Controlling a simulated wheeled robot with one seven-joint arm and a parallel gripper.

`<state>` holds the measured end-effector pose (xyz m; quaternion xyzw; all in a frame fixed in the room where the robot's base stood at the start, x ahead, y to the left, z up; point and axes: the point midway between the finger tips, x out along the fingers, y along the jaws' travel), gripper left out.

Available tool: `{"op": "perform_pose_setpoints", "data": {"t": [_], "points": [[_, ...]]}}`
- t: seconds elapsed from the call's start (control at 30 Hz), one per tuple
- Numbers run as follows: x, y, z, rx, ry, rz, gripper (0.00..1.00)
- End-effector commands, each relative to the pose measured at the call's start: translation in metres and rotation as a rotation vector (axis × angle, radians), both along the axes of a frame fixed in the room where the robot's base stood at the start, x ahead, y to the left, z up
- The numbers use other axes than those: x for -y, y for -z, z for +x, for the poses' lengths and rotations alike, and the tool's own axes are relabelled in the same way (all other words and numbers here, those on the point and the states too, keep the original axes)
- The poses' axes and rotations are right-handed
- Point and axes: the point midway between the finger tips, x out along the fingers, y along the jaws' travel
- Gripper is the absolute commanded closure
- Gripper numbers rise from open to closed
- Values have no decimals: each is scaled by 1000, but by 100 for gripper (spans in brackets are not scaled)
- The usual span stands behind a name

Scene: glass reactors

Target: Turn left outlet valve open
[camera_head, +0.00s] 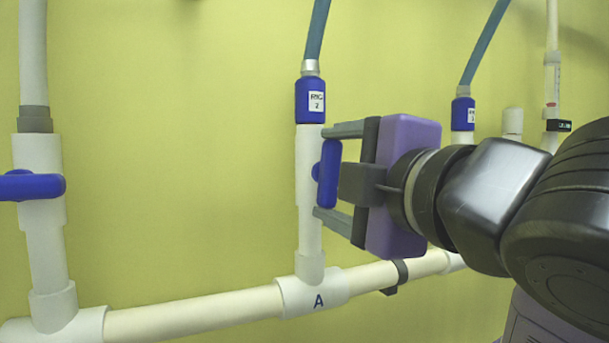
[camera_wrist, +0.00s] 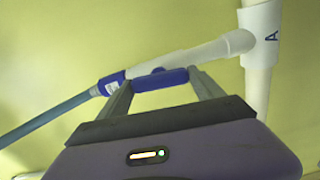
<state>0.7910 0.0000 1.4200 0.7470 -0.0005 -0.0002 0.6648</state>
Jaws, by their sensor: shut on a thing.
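A blue valve handle (camera_head: 329,174) sits on the white vertical pipe marked A in the head view. The handle is upright, in line with the pipe. My gripper (camera_head: 322,172) reaches in from the right and is shut on this handle, one finger at its upper end and one at its lower end. In the wrist view the handle (camera_wrist: 160,80) lies between the two fingertips (camera_wrist: 157,82), along the white pipe. Another blue valve handle (camera_head: 32,187) at the far left lies crosswise to its pipe, away from my gripper.
A white horizontal pipe (camera_head: 195,312) runs below the valves, with a tee marked A (camera_head: 318,292). Blue-green hoses (camera_head: 317,30) rise from blue connectors (camera_head: 310,100). A yellow-green wall stands close behind. More pipes (camera_head: 552,80) stand at the right, partly behind my arm.

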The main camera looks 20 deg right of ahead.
Motion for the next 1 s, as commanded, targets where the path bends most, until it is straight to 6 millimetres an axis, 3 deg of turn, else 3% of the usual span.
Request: {"op": "perform_pose_setpoints", "data": {"t": [0.63, 0.67, 0.73, 1.0], "points": [[-2, 1, -1, -1, -5, -49, 64], [-2, 1, -1, -1, -5, -49, 18], [-2, 1, -1, -2, -4, -49, 4], [-1, 1, 0, -1, -2, -47, 2]]}}
